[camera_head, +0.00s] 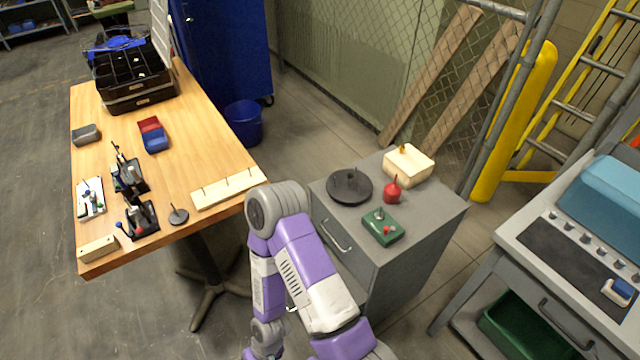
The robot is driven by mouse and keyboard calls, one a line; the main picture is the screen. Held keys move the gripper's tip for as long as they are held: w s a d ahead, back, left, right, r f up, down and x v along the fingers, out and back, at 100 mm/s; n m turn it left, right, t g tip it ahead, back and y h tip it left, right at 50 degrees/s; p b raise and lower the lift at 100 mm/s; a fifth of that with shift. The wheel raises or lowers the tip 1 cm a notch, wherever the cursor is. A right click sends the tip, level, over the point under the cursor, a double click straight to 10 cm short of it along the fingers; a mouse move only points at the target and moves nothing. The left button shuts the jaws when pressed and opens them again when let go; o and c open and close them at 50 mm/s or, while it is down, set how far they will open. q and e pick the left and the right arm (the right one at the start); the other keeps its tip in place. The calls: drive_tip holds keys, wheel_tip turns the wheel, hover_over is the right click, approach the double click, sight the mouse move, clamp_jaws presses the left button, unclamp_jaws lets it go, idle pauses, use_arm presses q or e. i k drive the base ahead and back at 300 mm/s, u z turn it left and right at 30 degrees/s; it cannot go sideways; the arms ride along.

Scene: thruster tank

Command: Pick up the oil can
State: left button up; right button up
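A small red can with a thin pointed spout, which looks like the oil can (392,192), stands upright on top of the grey drawer cabinet (440,212). It is between a cream box and a green box, and nothing holds it. One of my purple and white arms rises from the bottom edge, bends in front of the cabinet's left side and runs back down out of the picture. I cannot tell which arm it is. Neither gripper shows in the head view.
A dark round plate (349,186), the cream box (409,166) and the green box (382,227) crowd the can. A wooden table (215,158) with tools stands left, a blue bin (244,122) behind. A grey bench (560,260) stands right. Planks lean on the fence.

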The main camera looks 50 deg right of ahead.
sight(391, 196)
drive_tip(key=u, duration=0.6)
drive_tip(key=k, duration=1)
drive_tip(key=z, duration=1.05)
